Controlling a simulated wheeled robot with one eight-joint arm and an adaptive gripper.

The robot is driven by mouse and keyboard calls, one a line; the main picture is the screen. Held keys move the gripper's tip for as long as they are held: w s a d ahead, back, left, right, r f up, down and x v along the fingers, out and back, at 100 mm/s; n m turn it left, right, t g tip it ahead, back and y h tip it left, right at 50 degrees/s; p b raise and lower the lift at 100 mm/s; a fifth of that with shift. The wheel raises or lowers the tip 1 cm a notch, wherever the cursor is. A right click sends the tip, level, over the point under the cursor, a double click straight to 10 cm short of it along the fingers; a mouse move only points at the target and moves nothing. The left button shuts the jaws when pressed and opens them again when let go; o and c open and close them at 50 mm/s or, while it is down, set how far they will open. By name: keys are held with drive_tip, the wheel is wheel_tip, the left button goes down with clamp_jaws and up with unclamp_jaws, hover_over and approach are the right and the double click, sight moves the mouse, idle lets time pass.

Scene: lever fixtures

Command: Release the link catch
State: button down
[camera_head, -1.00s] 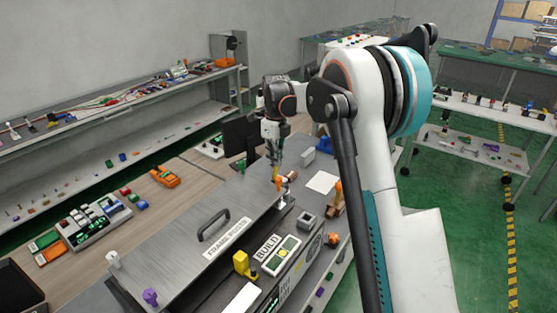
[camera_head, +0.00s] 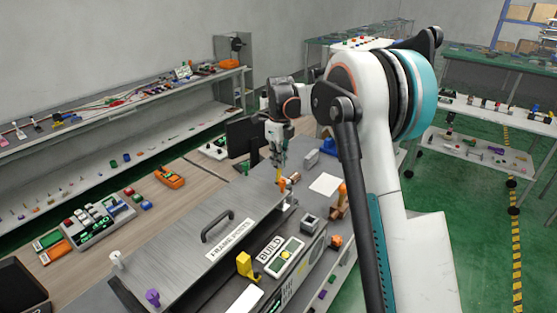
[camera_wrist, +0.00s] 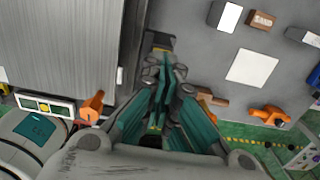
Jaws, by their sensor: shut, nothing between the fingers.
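A grey metal panel (camera_head: 190,250) with a black handle (camera_head: 217,226) and a "FRAME POSTS" label lies on the bench. It fills the upper left of the wrist view (camera_wrist: 65,45). My gripper (camera_head: 279,172) points down beside the panel's far end. In the wrist view its teal fingers (camera_wrist: 166,72) are closed together with nothing between them. A small dark and yellow part (camera_wrist: 160,42) sits just beyond the fingertips, beside the panel's edge; contact is unclear. I cannot tell for sure which part is the link catch.
An orange part (camera_wrist: 93,106) stands at the panel's corner. A white card (camera_head: 325,184), a grey block (camera_head: 310,160) and brown-orange pieces (camera_head: 338,205) lie right of the panel. A dark monitor (camera_head: 243,137) stands behind.

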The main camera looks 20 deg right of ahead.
drive_tip(key=shift+r, duration=0.1)
idle(0.4)
drive_tip(key=shift+r+p, duration=0.45)
drive_tip(key=shift+r, duration=0.25)
